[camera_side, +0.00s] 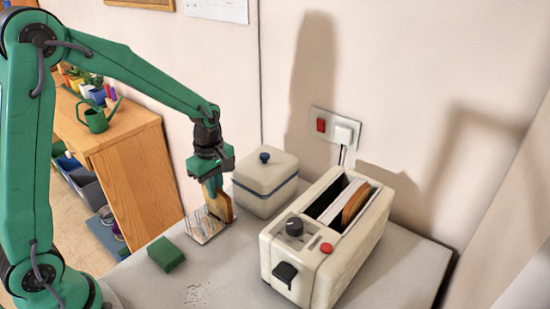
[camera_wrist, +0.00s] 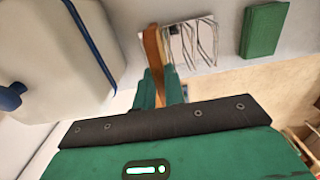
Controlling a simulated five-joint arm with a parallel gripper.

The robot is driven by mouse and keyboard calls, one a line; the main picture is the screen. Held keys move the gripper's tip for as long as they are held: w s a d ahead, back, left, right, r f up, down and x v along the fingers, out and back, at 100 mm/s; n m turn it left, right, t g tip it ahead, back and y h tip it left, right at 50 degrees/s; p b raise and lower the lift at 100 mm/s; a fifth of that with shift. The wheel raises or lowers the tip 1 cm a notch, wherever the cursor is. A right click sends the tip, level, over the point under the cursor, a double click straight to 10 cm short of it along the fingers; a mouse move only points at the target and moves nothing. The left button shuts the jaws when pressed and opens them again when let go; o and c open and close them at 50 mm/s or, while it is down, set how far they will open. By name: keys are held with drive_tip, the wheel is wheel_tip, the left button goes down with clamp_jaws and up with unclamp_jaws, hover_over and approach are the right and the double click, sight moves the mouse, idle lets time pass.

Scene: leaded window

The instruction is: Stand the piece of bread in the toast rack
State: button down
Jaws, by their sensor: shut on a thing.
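My gripper (camera_side: 211,182) points down and is shut on a brown piece of bread (camera_side: 225,206). In the wrist view the bread (camera_wrist: 153,48) shows nearly edge-on between the fingers (camera_wrist: 160,82). The wire toast rack (camera_side: 201,226) stands on the counter under my gripper. It also shows in the wrist view (camera_wrist: 197,43). The bread hangs upright at the rack's right end in the side view and overlaps it in both views. I cannot tell whether its lower edge is between the wires or resting on the base.
A cream toaster (camera_side: 322,262) with a slice (camera_side: 355,203) in one slot stands to the right. A cream lidded box (camera_side: 264,190) stands close behind the rack. A green block (camera_side: 165,254) lies in front-left. The counter's front (camera_side: 225,285) is mostly clear.

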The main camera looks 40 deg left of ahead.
drive_tip(key=c, duration=1.4)
unclamp_jaws()
drive_tip(key=shift+r, duration=0.15)
drive_tip(key=shift+r, duration=3.75)
